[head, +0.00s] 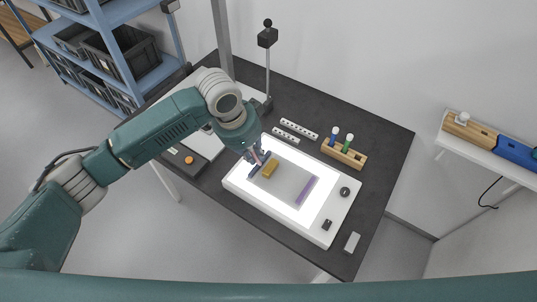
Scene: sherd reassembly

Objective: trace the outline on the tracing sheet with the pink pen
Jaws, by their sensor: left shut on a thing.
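My left gripper (259,165) reaches from the left over the white light panel (236,184) and is shut on the pink pen (258,155), of which only a small pinkish part shows between the fingers. The pen's tip is hidden, so I cannot tell whether it touches the sheet. The tracing sheet (287,183) looks like the greyish area on the lit panel; its outline is too faint to make out. A yellow-brown block (270,169) lies beside the gripper, and a purple strip (307,190) lies to the right. My right gripper is not in view.
White perforated bars (299,129) lie nearby. A black-headed stand (267,62) rises at the back. A small grey block (352,242) lies front right.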

